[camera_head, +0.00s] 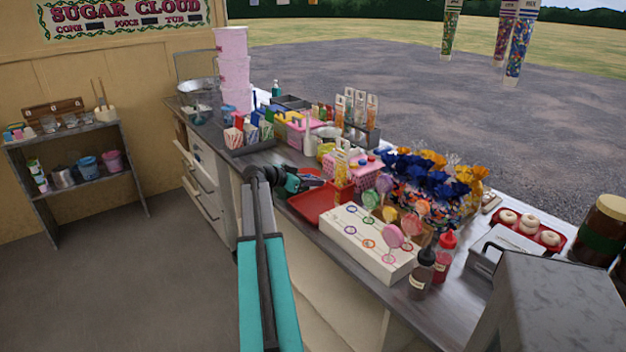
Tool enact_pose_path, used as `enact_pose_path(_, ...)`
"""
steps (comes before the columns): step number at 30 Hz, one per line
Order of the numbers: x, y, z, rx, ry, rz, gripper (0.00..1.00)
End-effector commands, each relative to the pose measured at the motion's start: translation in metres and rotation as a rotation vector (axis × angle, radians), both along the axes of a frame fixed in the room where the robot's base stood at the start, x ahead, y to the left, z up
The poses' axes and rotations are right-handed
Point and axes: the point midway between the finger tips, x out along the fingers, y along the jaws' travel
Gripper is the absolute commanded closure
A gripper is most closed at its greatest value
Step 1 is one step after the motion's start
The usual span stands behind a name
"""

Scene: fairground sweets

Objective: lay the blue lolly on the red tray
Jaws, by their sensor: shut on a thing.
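The red tray (312,207) lies on the counter, in the middle of the view, behind the white lolly stand. My gripper (312,181) is over the far left part of the tray, low down. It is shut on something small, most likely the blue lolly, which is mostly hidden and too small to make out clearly. I cannot tell whether it touches the tray. The white lolly stand (352,238) holds several upright lollies in green, purple, yellow, orange and pink; I see no blue one standing in it.
Wrapped sweet bags (425,190) crowd the right. Sauce bottles (443,257) stand at the front right.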

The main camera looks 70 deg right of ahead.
Motion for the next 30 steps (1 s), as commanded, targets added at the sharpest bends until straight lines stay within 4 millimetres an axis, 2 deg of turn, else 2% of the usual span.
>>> enact_pose_path(13,0.0,0.0,-0.033,0.002,0.001,0.0,1.0)
enact_pose_path(28,0.0,0.0,-0.04,0.0,0.0,0.0,1.0)
enact_pose_path(29,0.0,0.0,-0.04,0.0,0.0,0.0,0.86)
enact_pose_path(30,0.0,0.0,-0.04,0.0,0.0,0.0,0.8)
